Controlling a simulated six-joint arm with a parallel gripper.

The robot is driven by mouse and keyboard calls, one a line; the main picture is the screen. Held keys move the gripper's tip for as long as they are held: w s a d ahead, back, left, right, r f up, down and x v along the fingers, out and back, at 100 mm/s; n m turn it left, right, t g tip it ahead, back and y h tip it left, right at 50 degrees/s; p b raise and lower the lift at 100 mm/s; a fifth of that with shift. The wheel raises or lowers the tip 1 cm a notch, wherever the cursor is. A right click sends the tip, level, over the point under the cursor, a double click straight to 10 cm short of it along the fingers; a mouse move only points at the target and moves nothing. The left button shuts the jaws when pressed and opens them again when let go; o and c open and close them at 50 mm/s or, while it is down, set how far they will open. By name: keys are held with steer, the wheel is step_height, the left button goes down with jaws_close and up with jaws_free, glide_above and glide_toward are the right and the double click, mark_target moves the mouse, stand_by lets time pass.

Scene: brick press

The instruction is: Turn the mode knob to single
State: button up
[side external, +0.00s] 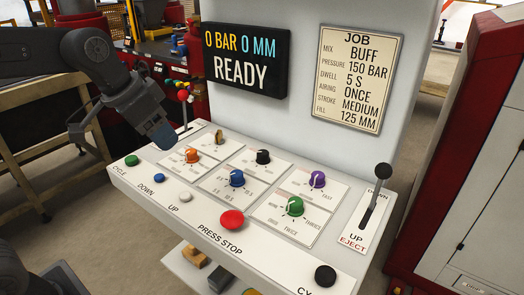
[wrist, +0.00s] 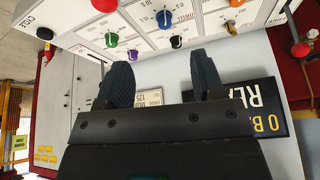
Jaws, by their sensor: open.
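The white control panel (side external: 150,182) carries several knobs. An orange knob (side external: 192,156), a blue knob (side external: 237,178) and a green knob (side external: 295,206) sit in the front row. A tan knob (side external: 219,137), a black knob (side external: 263,157) and a purple knob (side external: 317,180) sit behind. I cannot read which one is the mode knob or find the word single. My gripper (side external: 160,137) is above the panel's left end, apart from the knobs. In the wrist view my gripper (wrist: 163,76) is open and empty, with the black knob (wrist: 175,41) beyond its fingers.
Green, blue and white buttons line the front edge, with a red press stop button (side external: 231,219) and a black button (side external: 325,276). An eject lever (side external: 370,208) stands at right. A display (side external: 245,60) reads READY, beside a job card (side external: 358,78).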

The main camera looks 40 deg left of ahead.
steer(key=w+m+g, duration=0.1)
steer(key=w+m, duration=0.1)
steer(key=w, duration=1)
steer(key=m+h, duration=0.2)
steer(key=m, duration=0.1)
glide_toward(263, 152)
steer(key=x, duration=0.9)
steer(key=shift+w+f, duration=0.1)
steer(key=shift+f, duration=0.05)
steer(key=c, duration=0.9)
